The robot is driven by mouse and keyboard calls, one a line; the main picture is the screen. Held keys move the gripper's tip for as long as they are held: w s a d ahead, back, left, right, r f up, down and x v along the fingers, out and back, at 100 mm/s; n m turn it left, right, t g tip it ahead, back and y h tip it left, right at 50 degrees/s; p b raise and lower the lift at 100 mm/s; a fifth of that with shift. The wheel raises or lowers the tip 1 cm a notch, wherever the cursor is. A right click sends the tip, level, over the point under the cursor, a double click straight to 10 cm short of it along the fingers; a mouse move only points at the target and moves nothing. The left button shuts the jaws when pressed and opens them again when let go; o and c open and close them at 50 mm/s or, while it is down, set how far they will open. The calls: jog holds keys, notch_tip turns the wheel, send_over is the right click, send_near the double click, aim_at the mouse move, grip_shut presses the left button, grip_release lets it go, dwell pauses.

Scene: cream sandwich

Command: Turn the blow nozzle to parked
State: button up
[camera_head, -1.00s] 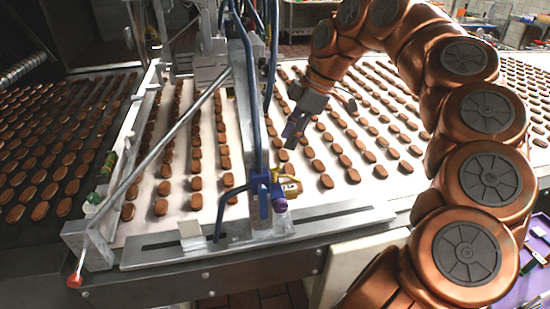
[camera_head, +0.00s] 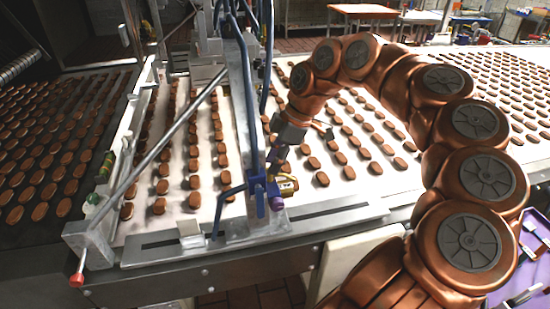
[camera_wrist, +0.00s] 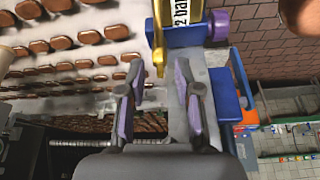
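A blue valve block (camera_head: 262,193) with a purple knob (camera_head: 277,204) and a small yellow labelled part (camera_head: 287,184) sits at the near end of the metal rail. A blue bent tube (camera_head: 226,195) comes off its left side. I cannot tell for certain which part is the blow nozzle. My gripper (camera_head: 275,170) is just above and behind the block. There the yellow part (camera_wrist: 159,45), reading "2 bar", and the purple knob (camera_wrist: 218,25) lie just beyond the fingertips.
Rows of brown biscuits (camera_head: 194,165) cover the pale belt (camera_head: 177,200). A diagonal metal rod (camera_head: 150,155) with a red end crosses at left. Blue hoses (camera_head: 250,100) hang close to my gripper. A purple tray (camera_head: 525,262) is at lower right.

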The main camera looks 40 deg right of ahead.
jog(key=shift+f, duration=0.1)
grip_shut()
dwell(0.3)
